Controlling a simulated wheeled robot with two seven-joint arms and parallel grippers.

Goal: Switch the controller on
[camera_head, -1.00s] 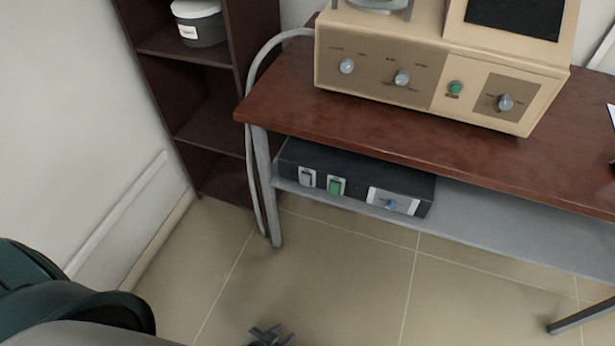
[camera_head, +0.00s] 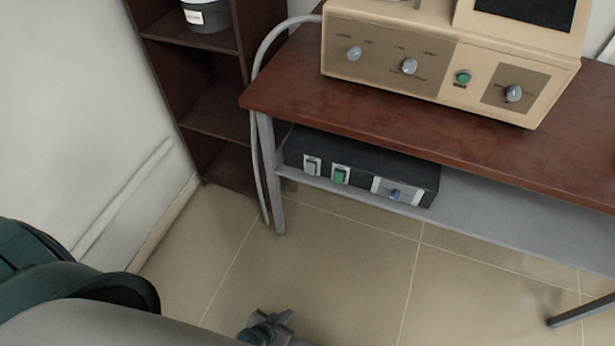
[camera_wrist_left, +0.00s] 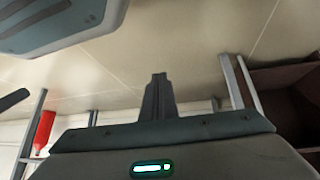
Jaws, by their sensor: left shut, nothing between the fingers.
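A dark controller box (camera_head: 362,160) lies on the grey shelf under the table. Its front has a grey switch (camera_head: 312,166), a green switch (camera_head: 340,175) and a blue knob (camera_head: 395,194) on a pale plate. I cannot tell the switch positions. My left gripper (camera_head: 270,322) is low at the bottom of the head view, over the floor, apart from the box and in front of it. In the left wrist view its fingers (camera_wrist_left: 158,88) are together and empty. The box cannot be made out there. My right gripper is out of view.
A beige device (camera_head: 440,65) with knobs and a green button stands on the brown tabletop (camera_head: 420,133). A grey table leg (camera_head: 273,185) and a hanging cable (camera_head: 257,130) are left of the box. A dark bookcase (camera_head: 205,105) stands behind. The floor in front is clear.

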